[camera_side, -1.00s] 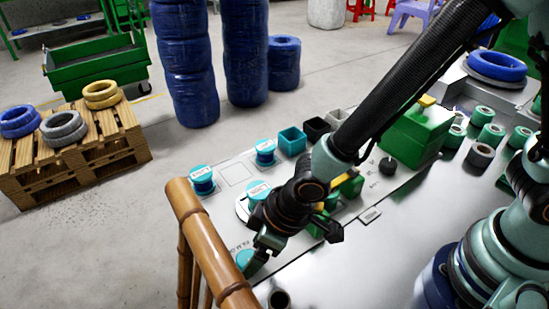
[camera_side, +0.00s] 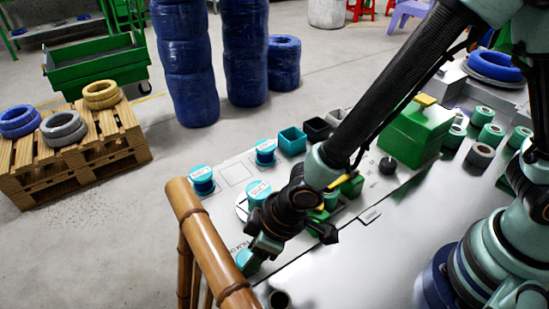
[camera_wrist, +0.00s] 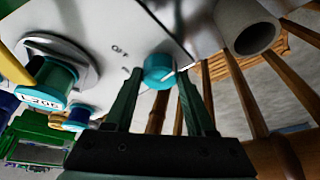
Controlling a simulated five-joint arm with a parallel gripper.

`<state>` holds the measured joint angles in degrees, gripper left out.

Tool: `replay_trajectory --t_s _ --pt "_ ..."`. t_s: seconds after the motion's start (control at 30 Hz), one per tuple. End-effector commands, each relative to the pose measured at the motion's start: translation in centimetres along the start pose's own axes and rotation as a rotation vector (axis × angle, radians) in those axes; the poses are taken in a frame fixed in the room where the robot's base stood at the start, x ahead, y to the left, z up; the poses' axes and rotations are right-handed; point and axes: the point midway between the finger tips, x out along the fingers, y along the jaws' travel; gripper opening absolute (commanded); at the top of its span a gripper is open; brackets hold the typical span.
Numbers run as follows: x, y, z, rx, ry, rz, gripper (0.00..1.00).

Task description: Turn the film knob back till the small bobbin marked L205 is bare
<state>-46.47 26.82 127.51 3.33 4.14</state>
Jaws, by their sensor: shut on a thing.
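The film knob is a round teal knob (camera_wrist: 158,70) with a white mark, on the light panel. It also shows at the panel's near left end in the side view (camera_side: 246,262). My gripper (camera_wrist: 160,78) is shut on it, one finger on each side. The small bobbin marked L205 (camera_wrist: 47,93) is teal with a white label and sits on a round grey plate at the left of the wrist view. In the side view, a labelled teal bobbin (camera_side: 258,190) stands just behind my gripper. I cannot tell how much film is on it.
A bamboo rail (camera_side: 205,240) stands close to the left of the knob. A grey tube (camera_wrist: 250,32) is near the knob in the wrist view. Other labelled spools (camera_side: 202,178), a teal box (camera_side: 292,140) and a green box (camera_side: 415,130) stand farther back.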

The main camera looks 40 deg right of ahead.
Motion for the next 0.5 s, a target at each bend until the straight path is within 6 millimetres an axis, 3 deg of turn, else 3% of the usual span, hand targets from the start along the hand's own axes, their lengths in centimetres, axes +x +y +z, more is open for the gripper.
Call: replay_trajectory --t_s 0.23,0.5 --pt "-0.03 0.05 -0.06 -0.177 0.001 0.001 0.0" --pt "-0.02 0.17 -0.07 -0.203 0.0 0.002 0.0"
